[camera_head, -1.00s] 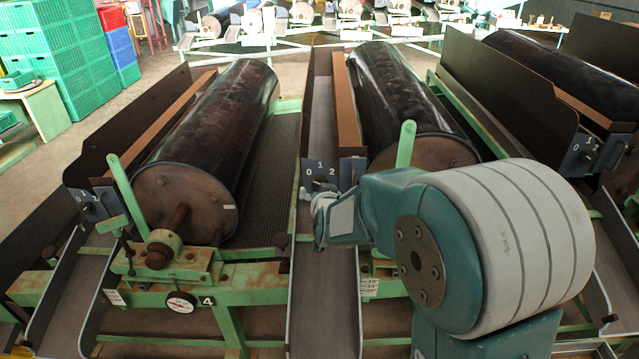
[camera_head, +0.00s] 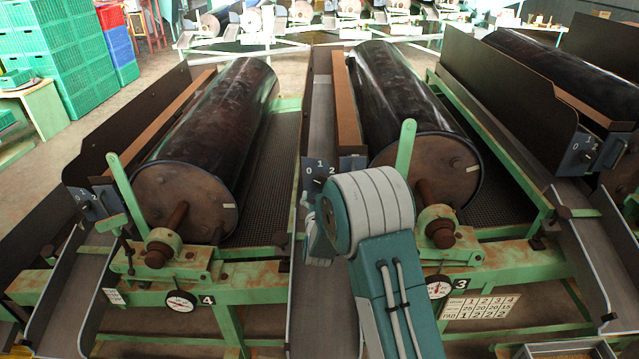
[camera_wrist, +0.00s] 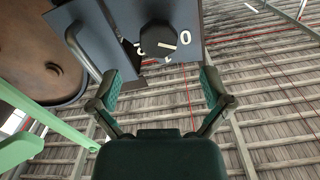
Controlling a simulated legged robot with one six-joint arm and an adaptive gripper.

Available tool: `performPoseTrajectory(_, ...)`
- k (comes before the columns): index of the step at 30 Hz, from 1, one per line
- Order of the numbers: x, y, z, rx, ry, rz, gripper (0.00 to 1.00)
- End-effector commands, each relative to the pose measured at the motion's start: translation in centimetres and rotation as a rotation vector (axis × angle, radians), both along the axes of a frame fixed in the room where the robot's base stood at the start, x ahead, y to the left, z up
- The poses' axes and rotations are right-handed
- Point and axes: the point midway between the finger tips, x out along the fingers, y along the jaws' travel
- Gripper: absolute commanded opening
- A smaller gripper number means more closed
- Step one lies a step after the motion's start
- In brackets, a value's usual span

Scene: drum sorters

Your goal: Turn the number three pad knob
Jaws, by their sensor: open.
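The number three pad knob (camera_head: 319,182) sits on a small dark blue panel marked 0, 1, 2, at the front end of the middle drum's board. In the wrist view the round black knob (camera_wrist: 158,41) is at the top middle, its white line pointing toward the 0. My gripper (camera_wrist: 160,74) is open and empty. Its two green-padded fingers stand apart below the knob in that view, not touching it.
The middle drum (camera_head: 405,105) has a dial marked 3 (camera_head: 439,287) below. A number chart (camera_head: 480,306) with a PAD row hangs beside it. A green lever (camera_head: 405,150) stands right of the knob panel. The left drum (camera_head: 215,145) has a dial marked 4 (camera_head: 181,302).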

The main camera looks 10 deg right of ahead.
Motion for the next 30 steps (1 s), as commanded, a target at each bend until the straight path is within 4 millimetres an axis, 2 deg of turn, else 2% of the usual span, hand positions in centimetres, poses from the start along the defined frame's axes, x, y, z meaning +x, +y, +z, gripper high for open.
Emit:
performPoseTrajectory(6,3.7,-0.8,-0.1,-0.001,0.001,-0.002,0.98)
performPoseTrajectory(12,6.0,-1.2,0.0,-0.001,0.0,-0.001,0.98)
performPoseTrajectory(23,6.7,-1.3,0.0,-0.002,0.001,0.0,0.98)
performPoseTrajectory(24,6.7,-1.3,0.0,-0.002,0.001,0.0,0.94)
performPoseTrajectory(29,6.7,-1.3,0.0,-0.001,0.001,0.0,0.23)
performPoseTrajectory(30,6.7,-1.3,0.0,-0.001,0.001,0.0,0.16)
